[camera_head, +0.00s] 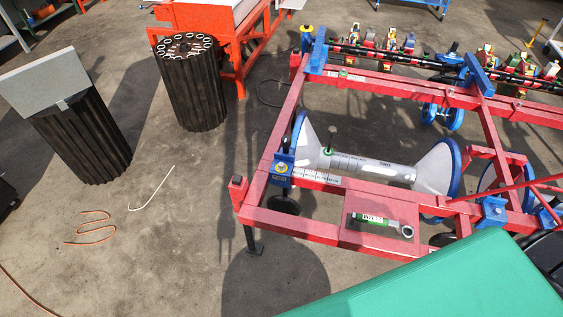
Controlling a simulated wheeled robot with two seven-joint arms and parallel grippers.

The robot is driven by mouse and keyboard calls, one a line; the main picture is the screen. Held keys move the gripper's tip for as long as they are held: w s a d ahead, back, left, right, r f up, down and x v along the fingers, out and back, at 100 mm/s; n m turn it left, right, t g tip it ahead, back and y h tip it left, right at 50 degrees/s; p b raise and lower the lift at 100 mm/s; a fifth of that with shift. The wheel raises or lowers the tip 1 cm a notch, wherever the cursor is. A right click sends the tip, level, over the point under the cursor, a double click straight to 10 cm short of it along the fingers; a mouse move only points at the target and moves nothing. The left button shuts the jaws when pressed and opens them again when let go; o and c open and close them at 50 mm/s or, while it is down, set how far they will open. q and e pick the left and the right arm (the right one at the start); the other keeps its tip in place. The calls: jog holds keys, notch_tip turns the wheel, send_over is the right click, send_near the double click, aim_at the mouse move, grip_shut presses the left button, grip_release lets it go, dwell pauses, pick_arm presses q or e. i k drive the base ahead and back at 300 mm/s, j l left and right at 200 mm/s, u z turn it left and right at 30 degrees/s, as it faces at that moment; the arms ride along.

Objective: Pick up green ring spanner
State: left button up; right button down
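The green ring spanner (379,221) lies on a flat red plate (362,238) of the red machine frame, right of the middle of the head view. It has a green handle with pale lettering, and a grey ring end points to the right. Nothing covers it. Neither of my grippers shows in this view, so I cannot see whether they are open or shut.
The red planter frame (330,182) has a grey roller (372,168) with white cones behind the spanner. A large green surface (450,285) fills the lower right, in front of it. Dark ribbed bins (190,85) stand at left; the floor between has a hooked rod (155,190).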

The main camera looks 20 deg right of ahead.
aim_at(377, 221)
jog(key=z, duration=0.4)
jog(key=l+z, duration=0.15)
jog(key=z, duration=0.65)
jog(key=i+z, duration=0.1)
jog(key=z, duration=0.35)
